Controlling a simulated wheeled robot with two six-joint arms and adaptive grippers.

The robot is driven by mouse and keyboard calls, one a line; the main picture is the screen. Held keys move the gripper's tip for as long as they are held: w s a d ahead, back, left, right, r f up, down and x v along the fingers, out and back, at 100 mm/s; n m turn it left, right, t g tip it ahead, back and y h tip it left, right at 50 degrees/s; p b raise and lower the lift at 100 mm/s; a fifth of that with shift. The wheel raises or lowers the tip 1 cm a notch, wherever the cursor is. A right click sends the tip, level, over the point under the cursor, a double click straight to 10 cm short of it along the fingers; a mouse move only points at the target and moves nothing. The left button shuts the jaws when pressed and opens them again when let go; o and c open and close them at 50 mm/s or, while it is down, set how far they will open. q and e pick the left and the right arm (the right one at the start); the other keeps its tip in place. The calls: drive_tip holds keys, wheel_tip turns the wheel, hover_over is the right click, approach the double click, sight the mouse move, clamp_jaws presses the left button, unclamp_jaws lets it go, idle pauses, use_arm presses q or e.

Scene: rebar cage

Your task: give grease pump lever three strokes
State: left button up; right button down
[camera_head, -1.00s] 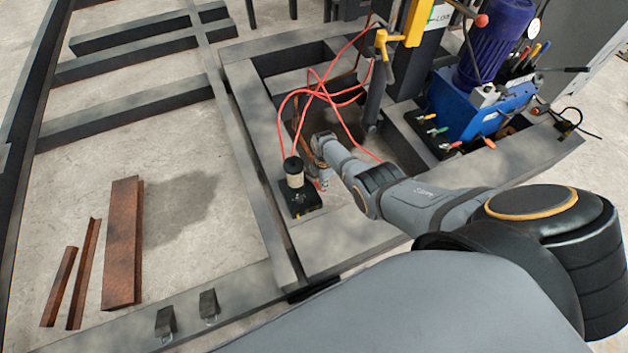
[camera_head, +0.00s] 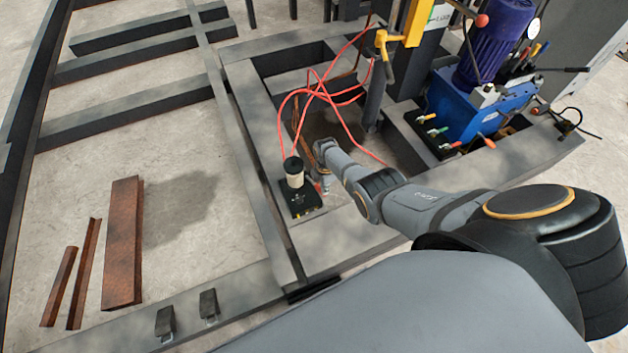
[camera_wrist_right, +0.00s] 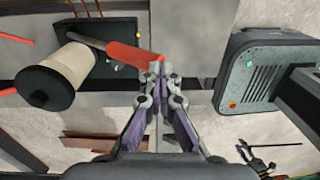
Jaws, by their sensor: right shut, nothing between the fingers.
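The grease pump (camera_head: 294,178) has a black base and a cream cylinder with a black cap. It stands on the grey frame, left of my right gripper. In the right wrist view the pump (camera_wrist_right: 74,72) is at the upper left, and its lever (camera_wrist_right: 134,53) ends in a red grip pointing right. My right gripper (camera_wrist_right: 155,70) is shut and empty. Its fingertips overlap the tip of the red grip in that view; I cannot tell whether they touch. In the head view the right gripper (camera_head: 325,184) is small, close beside the pump. My left gripper is not in view.
Red hoses (camera_head: 318,90) loop above the pump. A blue hydraulic unit (camera_head: 475,115) with a purple motor (camera_head: 492,45) stands at the upper right. Rusty steel pieces (camera_head: 122,242) lie at the left. A plier-like tool (camera_wrist_right: 262,160) lies at the lower right of the wrist view.

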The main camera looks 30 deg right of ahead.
drive_tip(key=shift+f, duration=0.1)
drive_tip(key=shift+s+f, duration=0.45)
drive_tip(key=shift+s+f, duration=0.35)
drive_tip(key=shift+f, duration=0.2)
drive_tip(key=shift+s+a+f+b, duration=0.1)
drive_tip(key=shift+s+f+b, duration=0.35)
drive_tip(key=shift+f, duration=0.15)
drive_tip(key=shift+s+f+b, duration=0.25)
drive_tip(key=shift+f+b, duration=0.05)
drive_tip(key=shift+f, duration=0.3)
